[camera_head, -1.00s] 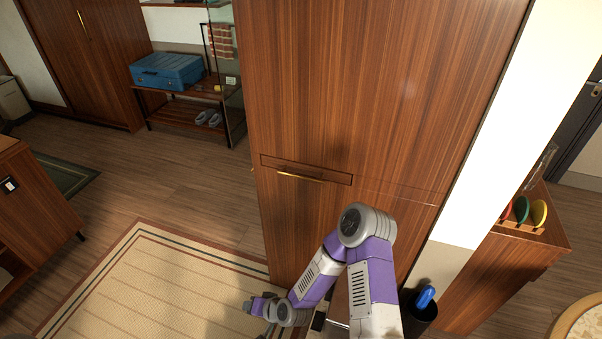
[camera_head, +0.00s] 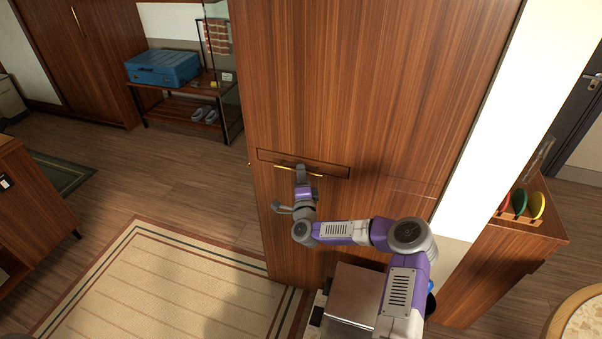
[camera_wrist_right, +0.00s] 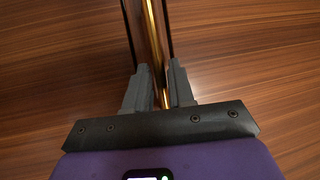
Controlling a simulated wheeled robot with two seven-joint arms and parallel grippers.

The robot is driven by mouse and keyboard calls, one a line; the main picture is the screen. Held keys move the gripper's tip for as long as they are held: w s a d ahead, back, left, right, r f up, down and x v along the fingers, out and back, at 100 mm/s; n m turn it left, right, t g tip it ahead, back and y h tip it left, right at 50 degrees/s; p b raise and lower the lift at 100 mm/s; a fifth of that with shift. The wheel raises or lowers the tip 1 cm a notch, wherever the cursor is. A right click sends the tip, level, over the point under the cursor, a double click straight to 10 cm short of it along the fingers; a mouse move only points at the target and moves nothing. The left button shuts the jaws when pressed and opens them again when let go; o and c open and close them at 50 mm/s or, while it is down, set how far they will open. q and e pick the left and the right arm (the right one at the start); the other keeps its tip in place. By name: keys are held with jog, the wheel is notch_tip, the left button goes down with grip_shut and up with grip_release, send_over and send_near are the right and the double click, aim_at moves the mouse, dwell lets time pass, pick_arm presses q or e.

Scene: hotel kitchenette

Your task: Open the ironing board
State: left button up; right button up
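The ironing board itself does not show as a board; a narrow wooden front panel (camera_head: 335,171) with a thin gold bar handle (camera_head: 314,174) is set flush in the tall wooden cabinet (camera_head: 370,80). My right gripper (camera_head: 300,168) is at the middle of this handle, with the arm reaching up from below. In the right wrist view the gold handle (camera_wrist_right: 152,35) runs between the two grey fingers of my right gripper (camera_wrist_right: 160,82), which sit close on both sides of it. The panel looks closed. My left gripper is not in view.
A striped rug (camera_head: 150,285) lies on the floor left of the cabinet. A blue suitcase (camera_head: 163,68) rests on a rack at the back left. A low wooden cabinet with colored plates (camera_head: 537,205) stands right. Floor (camera_head: 190,190) left of the tall cabinet is clear.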

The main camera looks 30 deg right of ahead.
jog(key=shift+w+d+r, duration=0.15)
jog(key=shift+w+d, duration=0.15)
jog(key=shift+w, duration=0.3)
grip_shut()
